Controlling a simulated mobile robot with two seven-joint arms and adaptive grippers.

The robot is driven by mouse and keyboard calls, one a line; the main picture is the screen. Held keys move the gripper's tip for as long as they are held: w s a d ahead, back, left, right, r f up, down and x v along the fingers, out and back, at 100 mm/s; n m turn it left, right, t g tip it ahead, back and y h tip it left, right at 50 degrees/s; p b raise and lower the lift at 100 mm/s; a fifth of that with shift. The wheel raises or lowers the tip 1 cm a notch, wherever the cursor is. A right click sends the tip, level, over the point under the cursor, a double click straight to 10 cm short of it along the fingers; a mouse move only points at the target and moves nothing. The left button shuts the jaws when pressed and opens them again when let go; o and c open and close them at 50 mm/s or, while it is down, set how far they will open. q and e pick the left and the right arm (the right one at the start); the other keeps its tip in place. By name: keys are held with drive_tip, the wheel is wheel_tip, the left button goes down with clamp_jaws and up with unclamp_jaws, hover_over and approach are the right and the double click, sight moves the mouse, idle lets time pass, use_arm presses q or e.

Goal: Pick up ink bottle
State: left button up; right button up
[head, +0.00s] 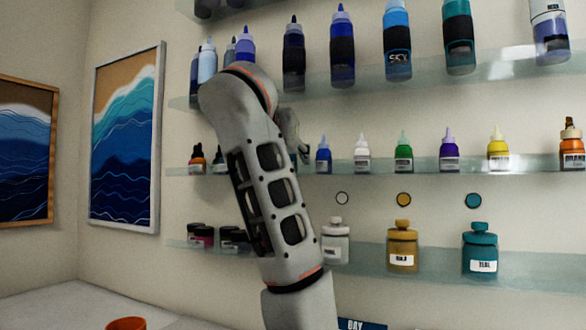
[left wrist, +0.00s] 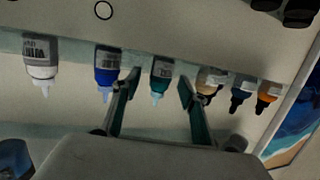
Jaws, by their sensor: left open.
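Small ink bottles with pointed caps stand in a row on the middle glass shelf: blue (head: 323,158), white (head: 361,155), green (head: 403,155), purple (head: 449,153), yellow (head: 497,152) and orange (head: 571,150). My left gripper (head: 290,132) is at this shelf, mostly hidden behind my arm in the head view. The left wrist view is upside down. There the left gripper's fingers (left wrist: 155,92) are open, with a teal ink bottle (left wrist: 161,72) in line with the gap between them. The blue bottle (left wrist: 107,68) is close beside one finger, a tan-labelled bottle (left wrist: 210,80) beside the other. My right gripper is not in view.
An upper shelf (head: 370,73) holds larger squeeze bottles above my arm. A lower shelf (head: 360,256) holds jars: pale (head: 335,247), gold (head: 403,250) and teal (head: 480,252). Wave pictures (head: 127,140) hang at left. An orange bowl (head: 127,323) is at the bottom.

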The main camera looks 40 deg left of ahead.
use_arm(q)
drive_tip(key=shift+w+a+f, duration=0.3)
drive_tip(key=shift+w+f, duration=0.15)
drive_tip(key=shift+w, duration=0.35)
drive_tip(key=shift+w+a, duration=0.15)
drive_tip(key=shift+w, duration=0.05)
drive_tip(key=shift+r, duration=0.1)
drive_tip(key=shift+s+r, duration=0.1)
drive_tip(key=shift+r, duration=0.05)
drive_tip(key=c, duration=1.2)
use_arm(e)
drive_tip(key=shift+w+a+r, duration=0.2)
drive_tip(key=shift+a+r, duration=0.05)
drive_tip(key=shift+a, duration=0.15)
